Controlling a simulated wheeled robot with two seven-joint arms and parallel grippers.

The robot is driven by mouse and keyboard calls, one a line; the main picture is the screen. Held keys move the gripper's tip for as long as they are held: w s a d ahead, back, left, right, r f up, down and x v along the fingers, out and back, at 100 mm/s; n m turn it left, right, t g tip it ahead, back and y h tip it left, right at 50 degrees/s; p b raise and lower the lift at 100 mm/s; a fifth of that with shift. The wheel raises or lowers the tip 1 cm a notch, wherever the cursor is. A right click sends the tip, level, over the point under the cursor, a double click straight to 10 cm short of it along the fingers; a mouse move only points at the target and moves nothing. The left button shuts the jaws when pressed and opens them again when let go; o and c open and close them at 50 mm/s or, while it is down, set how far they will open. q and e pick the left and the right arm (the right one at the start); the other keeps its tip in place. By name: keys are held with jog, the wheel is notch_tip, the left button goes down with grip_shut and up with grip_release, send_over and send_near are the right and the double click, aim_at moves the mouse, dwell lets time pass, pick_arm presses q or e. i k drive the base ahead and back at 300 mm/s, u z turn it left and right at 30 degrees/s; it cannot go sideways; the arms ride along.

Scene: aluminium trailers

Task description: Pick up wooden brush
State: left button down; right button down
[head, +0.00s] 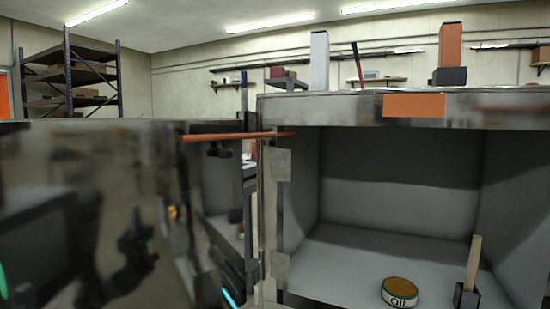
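An upright wooden handle with a dark block at its foot, which looks like the wooden brush (474,264), stands on the floor of the open grey compartment at the lower right. Its dark lower part is near the bottom edge of the picture. Neither of my grippers shows directly in the head view. A dark, blurred shape like my own arm appears only as a reflection in the shiny metal panel on the left.
A round tin marked Oil (399,292) sits left of the brush. The compartment (400,200) is otherwise mostly clear. A reflective metal door panel (100,180) fills the left, with an orange bar (240,136) at its top. White (320,62) and orange (450,45) upright objects stand on top.

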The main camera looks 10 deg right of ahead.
aim_at(472, 270)
jog(key=z, duration=1.4)
